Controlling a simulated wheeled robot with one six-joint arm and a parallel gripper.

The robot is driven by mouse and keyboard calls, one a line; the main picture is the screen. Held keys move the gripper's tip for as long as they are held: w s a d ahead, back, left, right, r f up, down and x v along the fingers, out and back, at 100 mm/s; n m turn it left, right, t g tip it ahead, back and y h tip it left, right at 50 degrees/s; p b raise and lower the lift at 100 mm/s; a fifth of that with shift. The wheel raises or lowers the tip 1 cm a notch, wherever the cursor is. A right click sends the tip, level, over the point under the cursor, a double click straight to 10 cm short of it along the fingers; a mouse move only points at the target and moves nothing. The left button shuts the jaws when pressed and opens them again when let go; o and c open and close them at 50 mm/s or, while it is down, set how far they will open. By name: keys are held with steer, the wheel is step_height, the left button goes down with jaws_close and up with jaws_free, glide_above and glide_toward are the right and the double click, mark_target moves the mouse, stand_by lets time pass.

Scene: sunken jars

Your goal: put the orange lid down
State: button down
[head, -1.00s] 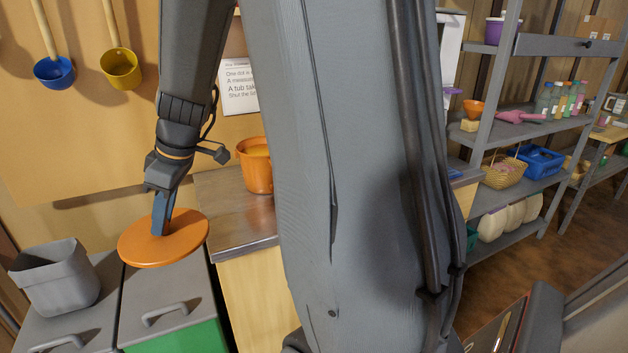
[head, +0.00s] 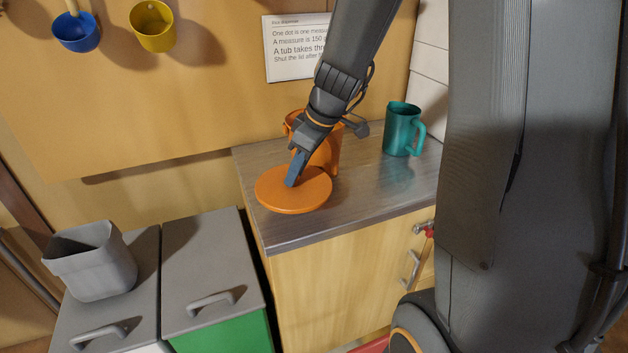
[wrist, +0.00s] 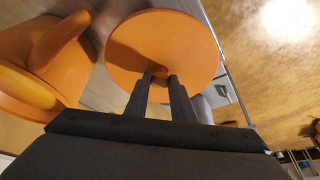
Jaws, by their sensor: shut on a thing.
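The orange lid (head: 297,198) is a flat round disc, seen in the head view over the left part of the counter top. My gripper (head: 294,180) is shut on the middle of the lid from above. In the wrist view the lid (wrist: 165,45) fills the upper middle, with both fingers (wrist: 160,85) closed at its centre, where the knob is mostly hidden. I cannot tell whether the lid touches the counter or hangs just above it. The orange tub (head: 325,155) stands right behind the lid, partly hidden by my gripper; it also shows in the wrist view (wrist: 40,60).
The wooden counter (head: 375,190) has free room at its right front. A teal mug (head: 402,130) stands at its back right. Left of the counter are two lidded bins, one green (head: 215,265), and a grey tub (head: 90,262). A blue and a yellow scoop (head: 153,28) hang above.

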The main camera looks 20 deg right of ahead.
mark_target(300, 186)
steer(key=shift+d+f, duration=0.1)
steer(key=shift+f, duration=2.7)
steer(key=shift+f, duration=0.15)
steer(key=c, duration=1.5)
jaws_free()
steer(key=shift+r, duration=0.25)
steer(key=b+v, duration=0.1)
steer(key=v, duration=1)
steer(key=shift+s+r, duration=0.15)
steer(key=shift+r, duration=0.1)
steer(key=s+a+f+m+g+h, duration=0.1)
steer(key=s+f+m, duration=0.2)
steer(key=s, duration=0.1)
steer(key=s+a+f+m+h, duration=0.1)
steer(key=s+f+m, duration=0.2)
steer(key=s, duration=0.2)
steer(key=s+a+f+m+g+h, duration=0.1)
steer(key=s+f+m, duration=0.2)
steer(key=s+f, duration=0.1)
steer(key=shift+s+a+g, duration=0.25)
steer(key=shift+a+g, duration=0.05)
steer(key=shift+a, duration=0.05)
